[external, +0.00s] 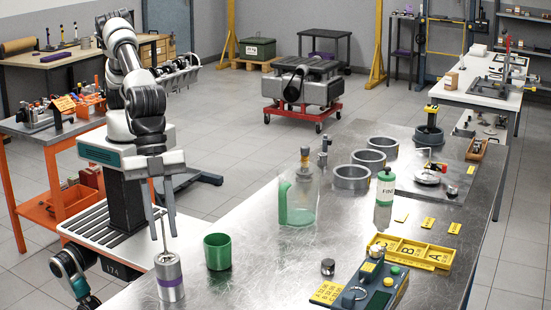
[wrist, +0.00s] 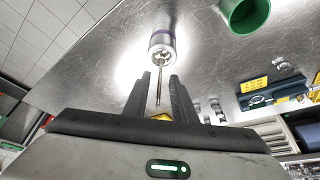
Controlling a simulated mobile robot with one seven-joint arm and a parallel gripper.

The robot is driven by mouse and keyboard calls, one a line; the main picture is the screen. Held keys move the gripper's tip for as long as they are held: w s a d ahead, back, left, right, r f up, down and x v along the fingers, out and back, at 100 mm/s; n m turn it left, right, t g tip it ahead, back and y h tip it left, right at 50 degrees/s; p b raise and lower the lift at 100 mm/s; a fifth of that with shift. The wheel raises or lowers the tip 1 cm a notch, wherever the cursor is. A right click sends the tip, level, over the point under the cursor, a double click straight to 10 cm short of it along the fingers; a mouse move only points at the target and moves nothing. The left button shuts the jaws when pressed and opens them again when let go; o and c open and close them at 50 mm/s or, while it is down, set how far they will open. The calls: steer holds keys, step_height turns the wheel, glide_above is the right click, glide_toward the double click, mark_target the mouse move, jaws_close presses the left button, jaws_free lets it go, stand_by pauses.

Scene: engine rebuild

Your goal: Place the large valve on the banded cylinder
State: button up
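The large valve, a thin metal stem (external: 164,236), stands upright on top of the banded cylinder (external: 170,280), a silver cylinder with a purple band at the table's near left edge. In the wrist view the stem (wrist: 159,82) runs from the top of the cylinder (wrist: 161,40) toward my gripper. My gripper (external: 162,236) points down above the cylinder. In the wrist view its two fingers (wrist: 159,82) are apart on either side of the stem, with visible gaps. The valve's head is small and hard to make out at the cylinder's top.
A green cup (external: 217,256) stands just right of the cylinder. A blue device (external: 377,285) and a yellow lettered tray (external: 412,252) lie at right. The table centre is bare.

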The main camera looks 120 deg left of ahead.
steer(key=v, duration=1)
